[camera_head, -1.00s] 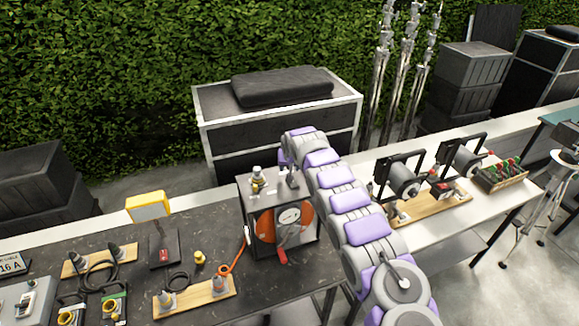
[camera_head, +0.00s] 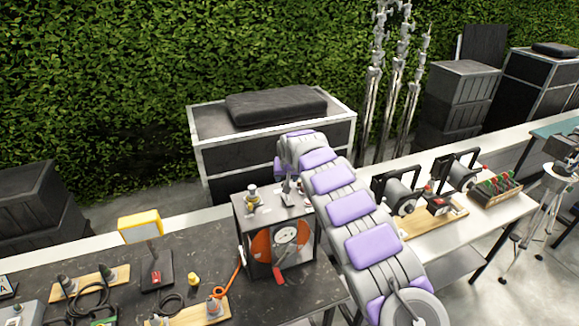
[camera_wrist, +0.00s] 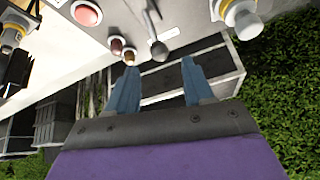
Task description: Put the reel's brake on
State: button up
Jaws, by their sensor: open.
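The reel (camera_head: 264,247) is an orange drum in a dark box with a pale top, at the right end of the black table. A red-tipped handle (camera_head: 279,274) hangs on its front. No contact shows. In the head view, my arm hides most of my gripper.
A yellow lamp (camera_head: 140,226) and cable boards stand left. Small winches (camera_head: 402,193) stand right of my arm. A padded case (camera_head: 272,135) is behind.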

jog(key=b+v, duration=0.1)
jog(key=v, duration=0.8)
jog(key=shift+r, duration=0.35)
jog(key=shift+s, duration=0.1)
jog(key=s+d+f+m+g+h+b, duration=0.15)
jog(key=s+d+b, duration=0.4)
jog(key=s, duration=0.65)
jog(key=s+d+f+m+g+h+b, duration=0.15)
jog(key=s+d+b, duration=0.35)
jog(key=s, duration=0.7)
jog(key=s+f+n+g+b, duration=0.1)
jog(key=s+f+b, duration=0.2)
jog(key=s, duration=0.8)
jog(key=s+a+f+g+y+b, duration=0.1)
jog(key=s+f+g+b, duration=0.1)
jog(key=s+f, duration=0.5)
jog(key=s+f+n+g+y+b, duration=0.1)
jog(key=s+f+b, duration=0.2)
jog(key=s, duration=1.4)
notch_tip(320, 180, down, 3)
jog(key=shift+a+n+g+b, duration=0.3)
jog(key=shift+b, duration=0.05)
